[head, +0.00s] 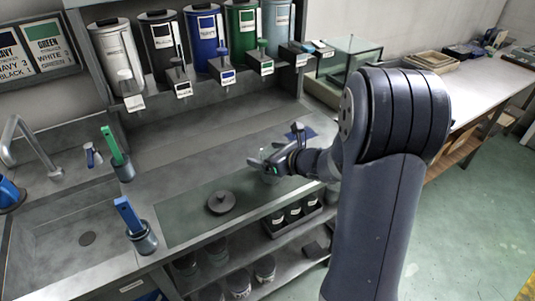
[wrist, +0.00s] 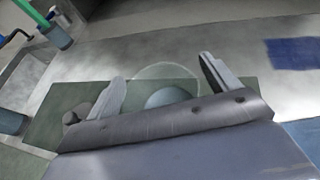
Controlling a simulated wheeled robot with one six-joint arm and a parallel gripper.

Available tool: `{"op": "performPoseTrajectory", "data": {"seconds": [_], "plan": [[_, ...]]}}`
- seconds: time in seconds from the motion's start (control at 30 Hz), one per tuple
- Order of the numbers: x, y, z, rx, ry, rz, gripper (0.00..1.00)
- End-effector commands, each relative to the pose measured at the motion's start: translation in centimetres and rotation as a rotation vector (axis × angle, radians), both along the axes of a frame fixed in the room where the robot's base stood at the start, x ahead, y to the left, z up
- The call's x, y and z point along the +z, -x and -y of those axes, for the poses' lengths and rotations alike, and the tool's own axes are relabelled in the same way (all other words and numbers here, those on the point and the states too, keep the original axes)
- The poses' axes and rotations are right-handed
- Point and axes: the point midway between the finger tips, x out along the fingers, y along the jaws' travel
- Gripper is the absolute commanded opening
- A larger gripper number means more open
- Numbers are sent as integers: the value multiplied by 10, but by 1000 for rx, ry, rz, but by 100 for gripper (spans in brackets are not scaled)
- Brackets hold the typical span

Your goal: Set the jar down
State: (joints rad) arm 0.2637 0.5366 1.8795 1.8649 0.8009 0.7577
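The jar (wrist: 165,72) is clear glass with a rounded grey-blue shape low inside it, seen in the wrist view between my two fingers. In the head view it shows only faintly (head: 269,178) below my gripper (head: 266,158). In the wrist view my gripper (wrist: 165,72) has its fingers apart, one on each side of the jar and very close to its wall. I cannot tell whether they press on it. The jar is over or on the right part of the dark green mat (head: 190,227); its base is hidden.
A round grey lid with a knob (head: 221,202) lies on the mat. Cups with a green brush (head: 122,170) and a blue brush (head: 142,240) stand to the left. A blue cloth (head: 300,133) lies behind my gripper. Several paint canisters (head: 201,38) line the back.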

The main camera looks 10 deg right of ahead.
Motion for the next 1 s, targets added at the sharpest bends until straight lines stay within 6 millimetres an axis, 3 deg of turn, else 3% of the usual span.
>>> {"op": "performPoseTrajectory", "data": {"seconds": [0.37,0.8,1.0], "plan": [[6,0,0,0,0,0,85],[38,69,46,-5,2,3,85],[46,88,58,-2,1,0,85]]}}
